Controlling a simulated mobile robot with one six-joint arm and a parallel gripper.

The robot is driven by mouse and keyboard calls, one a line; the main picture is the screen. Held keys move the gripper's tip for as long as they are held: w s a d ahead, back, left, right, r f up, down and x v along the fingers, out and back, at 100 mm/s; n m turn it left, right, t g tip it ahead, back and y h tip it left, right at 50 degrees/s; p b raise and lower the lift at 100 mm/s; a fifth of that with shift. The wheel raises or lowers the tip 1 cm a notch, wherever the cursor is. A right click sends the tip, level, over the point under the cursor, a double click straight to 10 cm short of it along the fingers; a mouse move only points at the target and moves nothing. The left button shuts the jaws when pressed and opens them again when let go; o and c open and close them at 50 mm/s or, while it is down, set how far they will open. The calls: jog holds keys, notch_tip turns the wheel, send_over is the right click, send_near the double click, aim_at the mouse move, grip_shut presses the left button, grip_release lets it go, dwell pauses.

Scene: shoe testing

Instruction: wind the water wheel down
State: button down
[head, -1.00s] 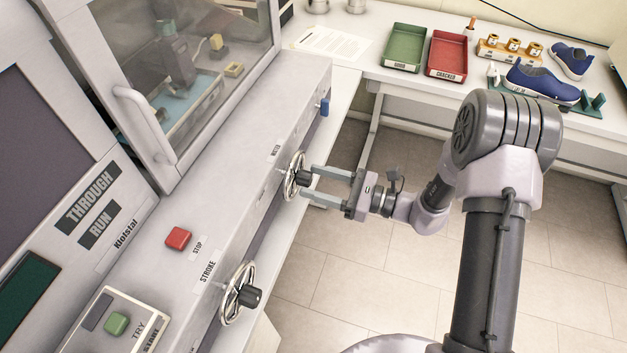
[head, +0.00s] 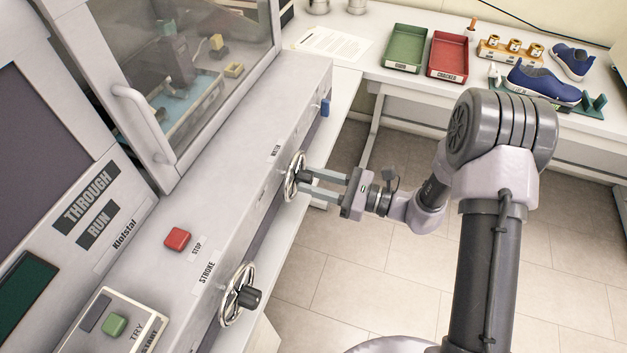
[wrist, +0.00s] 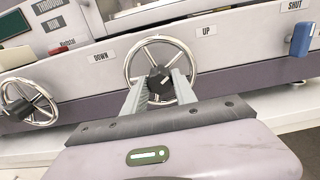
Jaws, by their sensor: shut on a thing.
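The water wheel (head: 291,177) is a chrome handwheel with a dark hub knob, on the machine's front below the "WATER" label. It also shows in the wrist view (wrist: 136,49), between a "DOWN" label (wrist: 101,57) on the left and an "UP" label (wrist: 206,30) on the right. My gripper (head: 311,183) reaches the wheel from the right. In the wrist view its two fingers (wrist: 159,88) stand on either side of the dark hub knob (wrist: 159,79) and are shut on it. The fingertips partly hide the lower rim.
A second handwheel (head: 230,303) marked "STROKE" sits nearer on the same front. A blue lever (head: 325,107) is at the far end, by a "SHUT" label in the wrist view. A red stop button (head: 178,239) is on top. Open floor lies below my arm.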

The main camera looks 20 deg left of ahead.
jog(key=n+b, duration=1)
jog(key=b, duration=0.2)
jog(key=shift+f, duration=0.1)
jog(key=shift+n+b, duration=0.3)
jog(key=shift+b, duration=0.05)
jog(key=c, duration=1)
grip_release()
